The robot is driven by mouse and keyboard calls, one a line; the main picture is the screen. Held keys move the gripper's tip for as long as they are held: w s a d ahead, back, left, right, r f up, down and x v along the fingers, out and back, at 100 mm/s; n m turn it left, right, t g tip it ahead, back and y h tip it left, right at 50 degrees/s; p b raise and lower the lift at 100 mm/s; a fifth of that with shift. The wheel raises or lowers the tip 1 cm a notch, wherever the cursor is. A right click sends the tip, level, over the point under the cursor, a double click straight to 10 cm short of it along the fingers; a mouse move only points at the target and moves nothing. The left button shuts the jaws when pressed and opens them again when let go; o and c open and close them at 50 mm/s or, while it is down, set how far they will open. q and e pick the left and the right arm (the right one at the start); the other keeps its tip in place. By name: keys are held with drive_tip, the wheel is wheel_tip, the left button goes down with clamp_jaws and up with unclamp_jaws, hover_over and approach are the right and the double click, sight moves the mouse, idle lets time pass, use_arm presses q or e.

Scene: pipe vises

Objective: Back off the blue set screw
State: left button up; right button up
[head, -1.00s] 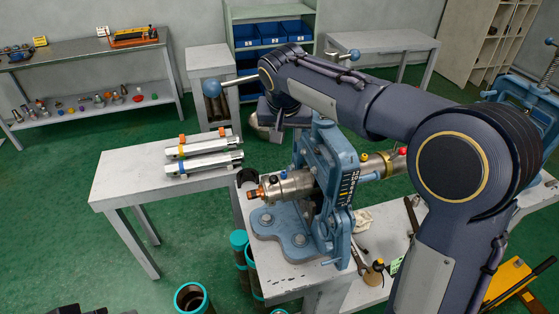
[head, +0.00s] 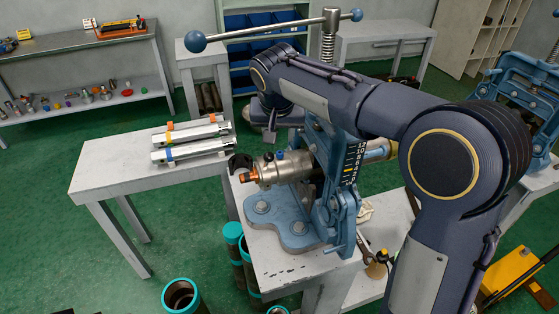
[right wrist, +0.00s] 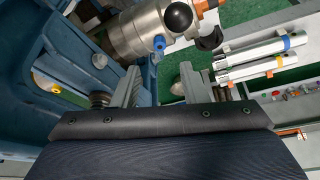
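The blue set screw (head: 280,154) stands upright on a metal fitting (head: 296,170) held in the blue pipe vise (head: 325,150). A black knob (head: 268,157) is beside it. In the right wrist view the blue screw (right wrist: 159,43) lies just beyond the gap between my right gripper's fingers (right wrist: 160,72), and the black knob (right wrist: 179,16) is further up. The fingers are apart with nothing between them. In the head view my right gripper (head: 270,134) hangs just above and behind the screw, partly hidden by its own arm. My left gripper is not in view.
The vise's long bar handle (head: 270,32) crosses above my right arm. Two white-and-grey tools (head: 190,140) lie on the side table (head: 115,170). Teal-rimmed pipes (head: 185,295) stand on the floor.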

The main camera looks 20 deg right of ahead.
sight(280, 153)
drive_tip(key=x, duration=0.8)
drive_tip(key=shift+f, duration=0.1)
clamp_jaws()
